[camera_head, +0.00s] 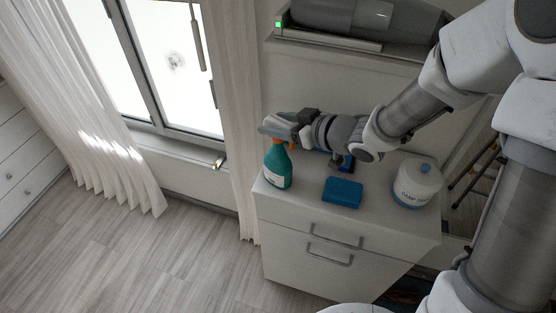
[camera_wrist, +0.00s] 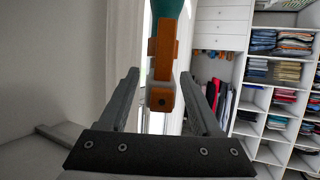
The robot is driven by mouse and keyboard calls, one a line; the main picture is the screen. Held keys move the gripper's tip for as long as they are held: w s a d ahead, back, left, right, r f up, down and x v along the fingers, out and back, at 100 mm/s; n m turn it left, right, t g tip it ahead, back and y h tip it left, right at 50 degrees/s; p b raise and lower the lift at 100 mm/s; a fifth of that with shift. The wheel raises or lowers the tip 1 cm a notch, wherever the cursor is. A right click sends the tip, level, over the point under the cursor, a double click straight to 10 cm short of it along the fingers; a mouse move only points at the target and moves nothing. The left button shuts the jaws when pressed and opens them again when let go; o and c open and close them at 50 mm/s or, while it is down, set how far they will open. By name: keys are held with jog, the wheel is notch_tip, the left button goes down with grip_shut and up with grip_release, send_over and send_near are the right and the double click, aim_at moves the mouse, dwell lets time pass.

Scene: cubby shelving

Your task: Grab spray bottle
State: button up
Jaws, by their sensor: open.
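The spray bottle (camera_head: 278,166) is teal with a white label and an orange head. It stands upright at the left end of the white cabinet top. In the wrist view its orange head (camera_wrist: 164,70) shows in line with the space between my two fingers, with part of the teal body at the top edge. My gripper (camera_head: 267,130) is at the height of the bottle's head and hides part of it in the head view. In the wrist view my gripper (camera_wrist: 160,90) is open, with a finger on each side of the orange head. Contact cannot be told.
A blue box (camera_head: 343,192) and a white tub with a blue lid (camera_head: 417,184) stand on the cabinet (camera_head: 290,212) right of the bottle. Another blue item is partly hidden under my arm. A curtain (camera_head: 232,110) hangs close to the left. A wall unit (camera_head: 350,22) is above.

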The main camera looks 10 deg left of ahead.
grip_shut()
dwell(1.4)
